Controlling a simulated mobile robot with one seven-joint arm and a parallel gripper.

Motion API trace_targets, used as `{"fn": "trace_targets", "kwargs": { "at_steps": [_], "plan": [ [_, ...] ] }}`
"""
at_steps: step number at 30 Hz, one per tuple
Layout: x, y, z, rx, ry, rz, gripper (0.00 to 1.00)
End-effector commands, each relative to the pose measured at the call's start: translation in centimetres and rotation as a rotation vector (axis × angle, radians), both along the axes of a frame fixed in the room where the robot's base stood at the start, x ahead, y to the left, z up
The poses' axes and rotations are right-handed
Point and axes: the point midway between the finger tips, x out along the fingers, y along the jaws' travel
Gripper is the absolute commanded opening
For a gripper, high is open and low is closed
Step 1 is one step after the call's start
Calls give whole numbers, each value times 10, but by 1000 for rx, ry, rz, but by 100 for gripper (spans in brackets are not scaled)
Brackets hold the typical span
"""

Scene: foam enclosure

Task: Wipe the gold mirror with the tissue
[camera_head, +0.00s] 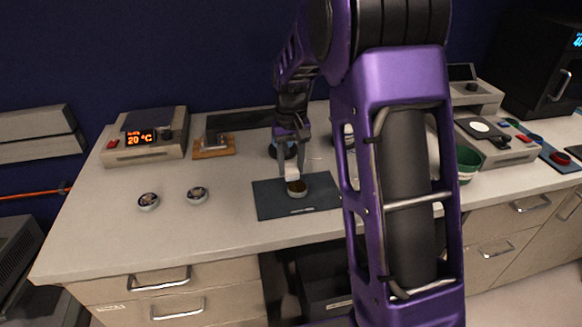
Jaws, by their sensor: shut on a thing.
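My gripper (290,158) points down just above and slightly left of the mirror. It is shut on the white tissue (289,173), which hangs below the fingers. The tissue's lower end overlaps the mirror's left edge in the picture. I cannot tell whether they touch.
Two small round pieces lie to the left, one (148,202) and another (197,195). A hot plate reading 20 °C (145,140) stands at the back left. My purple arm hides the bench right of the mat.

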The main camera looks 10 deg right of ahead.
Motion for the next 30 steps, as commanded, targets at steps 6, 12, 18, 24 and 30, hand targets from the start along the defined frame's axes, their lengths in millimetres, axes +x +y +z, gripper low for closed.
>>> {"fn": "trace_targets", "kwargs": {
  "at_steps": [6, 12, 18, 24, 30],
  "plan": [
    [-1, 0, 24, 0, 1, 0, 0],
    [-2, -1, 39, 0, -1, 0, 0],
    [-4, -1, 53, 0, 0, 0, 0],
    [-5, -1, 54, 0, 1, 0, 0],
    [-5, -1, 54, 0, 1, 0, 0]
  ]
}}
